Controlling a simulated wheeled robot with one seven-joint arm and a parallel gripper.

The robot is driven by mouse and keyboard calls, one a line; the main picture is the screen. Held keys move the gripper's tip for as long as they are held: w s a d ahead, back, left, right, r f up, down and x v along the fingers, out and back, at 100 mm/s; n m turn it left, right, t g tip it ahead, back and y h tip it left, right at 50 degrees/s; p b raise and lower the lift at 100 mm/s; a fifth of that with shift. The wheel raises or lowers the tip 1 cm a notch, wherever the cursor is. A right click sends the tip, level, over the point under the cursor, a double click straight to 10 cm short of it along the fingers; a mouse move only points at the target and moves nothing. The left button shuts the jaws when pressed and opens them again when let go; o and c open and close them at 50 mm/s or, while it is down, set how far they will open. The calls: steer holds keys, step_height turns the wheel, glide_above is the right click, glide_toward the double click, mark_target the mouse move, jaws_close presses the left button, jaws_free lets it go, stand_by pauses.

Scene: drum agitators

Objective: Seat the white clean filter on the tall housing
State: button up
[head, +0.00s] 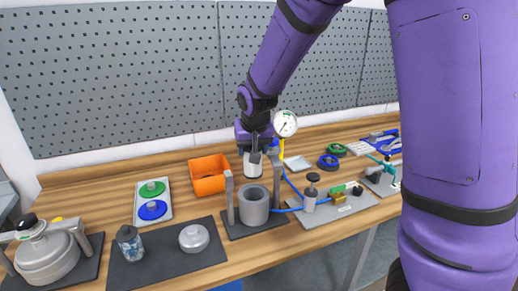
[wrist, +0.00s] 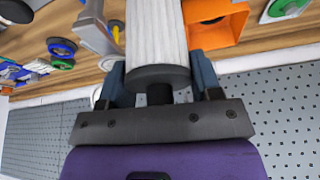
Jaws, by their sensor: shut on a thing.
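The white clean filter (head: 253,166) is upright in my gripper (head: 256,146), with pleated white sides. In the wrist view, the filter (wrist: 155,35) has a dark end cap with a dark stub, and the fingers of my gripper (wrist: 160,85) stand on either side of that end. In the head view, the tall housing (head: 254,208) is an open grey cylinder on a dark base between two grey uprights. The filter appears above and slightly behind the housing's rim, apart from it. The inside bottom of the housing is hidden.
An orange bin (head: 208,175) stands behind left. A pressure gauge (head: 285,123) stands close right of my gripper. A blue hose (head: 293,187) runs right of the housing.

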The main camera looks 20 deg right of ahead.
mark_target(255, 171)
steer(key=shift+s+f, duration=0.1)
steer(key=shift+f, duration=2.35)
steer(key=shift+f, duration=4.1)
steer(key=o, duration=1)
steer(key=shift+c, duration=0.2)
steer(key=shift+o, duration=0.5)
steer(key=shift+s+r, duration=0.1)
steer(key=shift+r, duration=0.35)
steer(key=v, duration=1)
